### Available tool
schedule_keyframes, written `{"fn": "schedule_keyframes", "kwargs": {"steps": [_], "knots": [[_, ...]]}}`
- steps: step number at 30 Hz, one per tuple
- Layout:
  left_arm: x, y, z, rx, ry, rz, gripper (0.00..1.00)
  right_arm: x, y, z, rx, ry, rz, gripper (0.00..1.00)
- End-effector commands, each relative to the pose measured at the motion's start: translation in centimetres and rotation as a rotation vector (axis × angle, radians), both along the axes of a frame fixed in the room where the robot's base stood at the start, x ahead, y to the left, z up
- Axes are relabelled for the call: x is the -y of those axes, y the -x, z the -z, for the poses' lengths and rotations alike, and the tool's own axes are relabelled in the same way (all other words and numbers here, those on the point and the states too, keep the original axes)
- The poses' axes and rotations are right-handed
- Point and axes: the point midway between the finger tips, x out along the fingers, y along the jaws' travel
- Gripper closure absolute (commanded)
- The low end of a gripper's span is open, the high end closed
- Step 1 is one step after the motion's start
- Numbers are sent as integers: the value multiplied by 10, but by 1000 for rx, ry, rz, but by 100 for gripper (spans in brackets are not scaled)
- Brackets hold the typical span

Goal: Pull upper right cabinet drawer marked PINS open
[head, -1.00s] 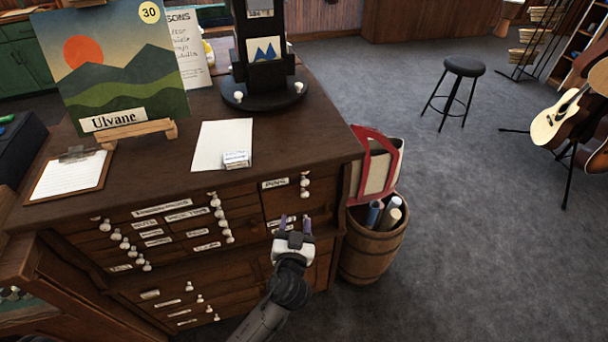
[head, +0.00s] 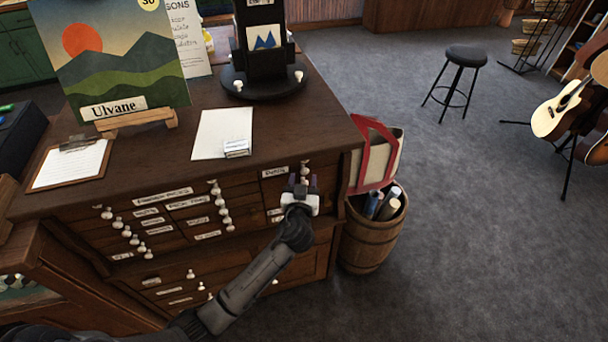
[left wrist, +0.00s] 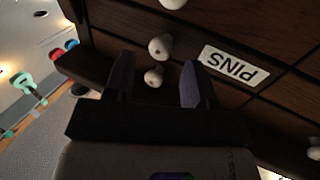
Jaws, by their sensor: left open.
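The wooden cabinet (head: 180,275) has rows of small labelled drawers with white knobs. In the head view a label (head: 275,171) marks the upper right drawer, with a white knob (head: 305,164) to its right. My left gripper (head: 302,183) is in front of that knob column, just below the top knob, and hides part of it. In the left wrist view the PINS label (left wrist: 231,65) shows upside down. The left gripper (left wrist: 158,82) is open there; one white knob (left wrist: 153,77) shows between its fingers and another (left wrist: 160,47) just beyond. Contact cannot be told. My right gripper is not seen.
A wooden barrel (head: 368,240) with rolled papers and a red-handled bag (head: 378,155) stand against the cabinet's right side. The top holds a painting (head: 110,60), a clipboard (head: 70,165), a paper sheet (head: 218,135) and a black stand (head: 265,80). Carpet to the right is mostly clear.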

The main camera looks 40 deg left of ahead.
Motion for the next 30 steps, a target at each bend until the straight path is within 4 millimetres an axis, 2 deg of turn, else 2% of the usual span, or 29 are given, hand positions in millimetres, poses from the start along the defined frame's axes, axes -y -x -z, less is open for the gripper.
{"fn": "schedule_keyframes", "kwargs": {"steps": [7, 20, 30], "knots": [[-12, -18, 0, 0, -1, 0, 49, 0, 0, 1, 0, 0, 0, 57], [-15, -21, 0, 0, 0, 0, 50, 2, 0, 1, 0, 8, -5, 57], [-14, -21, 0, 0, 0, 0, 83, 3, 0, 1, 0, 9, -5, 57]]}}
